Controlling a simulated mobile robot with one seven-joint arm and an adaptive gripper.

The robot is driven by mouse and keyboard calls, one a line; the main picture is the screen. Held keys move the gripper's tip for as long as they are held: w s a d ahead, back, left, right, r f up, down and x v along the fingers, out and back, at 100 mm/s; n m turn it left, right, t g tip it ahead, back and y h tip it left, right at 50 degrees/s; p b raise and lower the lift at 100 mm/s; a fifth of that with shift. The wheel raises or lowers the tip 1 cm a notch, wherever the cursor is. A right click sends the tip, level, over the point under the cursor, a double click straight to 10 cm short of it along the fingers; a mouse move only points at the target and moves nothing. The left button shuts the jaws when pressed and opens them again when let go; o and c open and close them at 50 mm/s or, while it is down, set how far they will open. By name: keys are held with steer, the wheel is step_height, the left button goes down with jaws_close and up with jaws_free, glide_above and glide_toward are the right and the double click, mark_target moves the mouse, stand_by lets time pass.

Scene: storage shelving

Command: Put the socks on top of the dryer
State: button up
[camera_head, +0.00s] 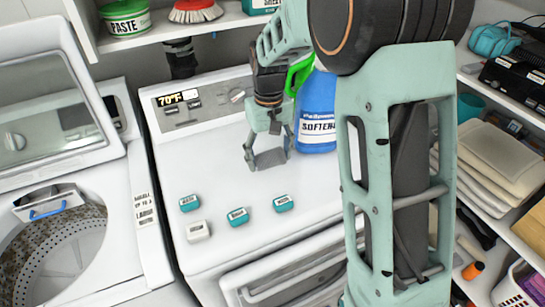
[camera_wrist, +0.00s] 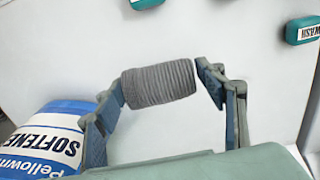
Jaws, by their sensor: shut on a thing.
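The socks are a grey ribbed roll (camera_wrist: 158,83) between my fingertips (camera_wrist: 160,84) in the wrist view. In the head view a small grey patch of the socks (camera_head: 271,158) shows at the fingertips. My gripper (camera_head: 270,158) is shut on the socks. It points down over the white top of the dryer (camera_head: 238,184), left of the softener bottle. I cannot tell whether the socks touch the dryer top.
A blue softener bottle (camera_head: 317,112) stands right beside my gripper. Several small teal and white boxes, one a teal box (camera_head: 237,216), lie towards the dryer's front. An open top-loading washer (camera_head: 100,215) is at left. Shelves with folded cloths (camera_head: 500,150) are at right.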

mark_target(273, 174)
steer(key=shift+w+d+f, duration=0.25)
steer(key=shift+w+f, duration=0.15)
steer(key=shift+f, duration=0.15)
steer(key=shift+w+d+f, duration=0.2)
steer(key=shift+w+f, duration=0.2)
steer(key=shift+f, duration=0.15)
steer(key=shift+w+f, duration=0.15)
steer(key=shift+f, duration=1.5)
steer(key=shift+f, duration=0.2)
steer(key=o, duration=1.2)
steer(key=shift+c, duration=0.2)
steer(key=shift+r, duration=0.1)
step_height(273, 174, up, 12)
steer(key=shift+r, duration=0.15)
